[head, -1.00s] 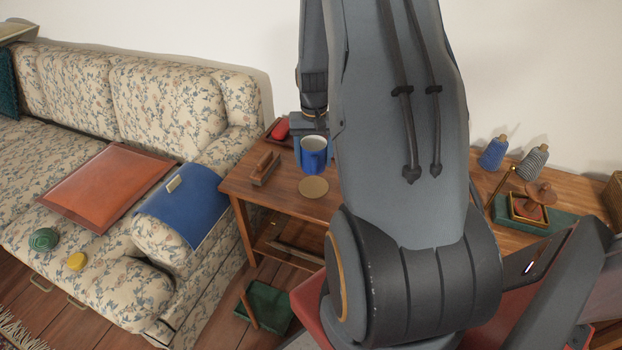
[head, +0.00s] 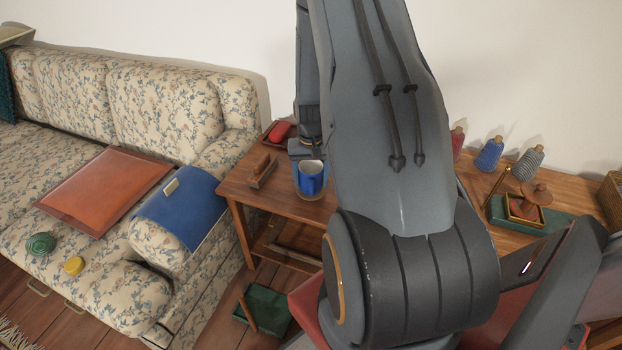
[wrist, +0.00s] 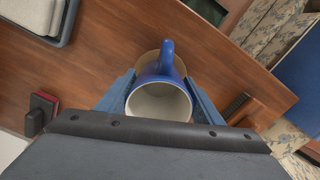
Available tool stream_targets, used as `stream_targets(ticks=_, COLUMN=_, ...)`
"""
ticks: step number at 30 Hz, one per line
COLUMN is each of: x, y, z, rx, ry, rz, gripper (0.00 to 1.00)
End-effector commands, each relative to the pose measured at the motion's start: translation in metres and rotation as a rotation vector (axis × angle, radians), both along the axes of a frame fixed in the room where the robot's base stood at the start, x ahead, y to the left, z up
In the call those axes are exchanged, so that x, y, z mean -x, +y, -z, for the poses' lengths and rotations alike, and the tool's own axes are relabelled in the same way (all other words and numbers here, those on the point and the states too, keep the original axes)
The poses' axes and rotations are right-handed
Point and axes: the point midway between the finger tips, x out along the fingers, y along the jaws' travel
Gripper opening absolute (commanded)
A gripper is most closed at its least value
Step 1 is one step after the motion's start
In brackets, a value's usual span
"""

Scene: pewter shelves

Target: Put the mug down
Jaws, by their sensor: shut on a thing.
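The blue mug (head: 311,181) with a pale inside is upright over the small wooden table (head: 270,200). My gripper (wrist: 160,92) is shut on the mug (wrist: 160,100), with one blue finger on each side of it. The handle points to the top of the wrist view. A round tan coaster (wrist: 146,62) lies under the mug, mostly hidden by it. The mug's base is at or just above the coaster; I cannot tell whether they touch.
A wooden block-like item (head: 262,171) stands left of the mug, and a red item (head: 279,131) lies in a tray behind it. The sofa arm with a blue cloth (head: 181,207) is further left. Spools (head: 490,154) stand on the right-hand surface.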

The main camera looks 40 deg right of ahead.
Motion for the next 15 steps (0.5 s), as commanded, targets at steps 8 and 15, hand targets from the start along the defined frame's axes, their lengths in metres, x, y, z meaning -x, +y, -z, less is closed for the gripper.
stream_targets(ticks=8, x=0.0001, y=0.0000, z=0.0010, rx=0.000, ry=0.000, rz=0.000, gripper=0.79)
stream_targets(ticks=15, x=0.0000, y=-0.0001, z=-0.0031, rx=0.001, ry=-0.001, rz=0.000, gripper=0.79)
